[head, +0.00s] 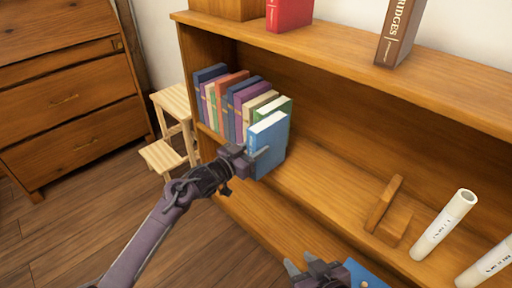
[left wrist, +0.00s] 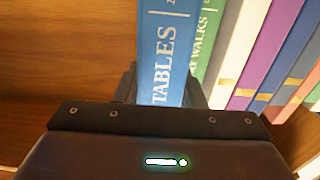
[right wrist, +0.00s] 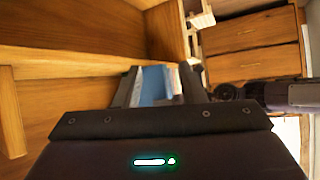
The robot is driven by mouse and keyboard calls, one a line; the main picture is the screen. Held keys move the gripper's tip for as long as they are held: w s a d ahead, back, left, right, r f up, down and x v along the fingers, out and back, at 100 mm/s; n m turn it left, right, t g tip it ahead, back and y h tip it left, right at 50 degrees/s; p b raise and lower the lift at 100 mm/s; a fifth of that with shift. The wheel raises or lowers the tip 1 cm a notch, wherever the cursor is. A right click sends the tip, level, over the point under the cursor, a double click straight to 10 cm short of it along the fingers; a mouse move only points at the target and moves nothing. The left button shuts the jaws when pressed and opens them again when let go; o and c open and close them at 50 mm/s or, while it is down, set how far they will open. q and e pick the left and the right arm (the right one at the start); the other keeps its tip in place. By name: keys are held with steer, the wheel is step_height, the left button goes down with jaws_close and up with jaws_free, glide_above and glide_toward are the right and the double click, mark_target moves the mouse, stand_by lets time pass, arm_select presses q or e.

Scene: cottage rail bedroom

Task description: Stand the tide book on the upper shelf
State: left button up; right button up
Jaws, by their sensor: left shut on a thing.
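The tide book (head: 270,138) is blue with a pale top edge and stands upright at the right end of the book row, on the board under the bookcase's top. Its spine reads "TABLES" in the left wrist view (left wrist: 165,50). My left gripper (head: 254,160) is shut on its lower part. My right gripper (head: 301,266) is open and empty at the bottom of the head view, in front of the bookcase. The right wrist view shows the tide book (right wrist: 153,84) beyond its parted fingers.
Several books (head: 230,95) lean left of the tide book. A wooden bookend-like piece (head: 384,205) and white rolls (head: 443,225) stand to the right. The top board (head: 340,50) holds a red book (head: 289,12) and a brown book (head: 398,32). A step stool (head: 170,128) stands left.

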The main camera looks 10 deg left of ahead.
arm_select(q)
steer(key=shift+r, duration=0.2)
arm_select(e)
steer(key=shift+f, duration=0.1)
arm_select(q)
steer(key=o, duration=1.2)
steer(key=shift+o, duration=0.4)
steer(key=shift+f, duration=0.1)
arm_select(e)
steer(key=shift+s+f, duration=0.35)
steer(key=shift+s, duration=0.05)
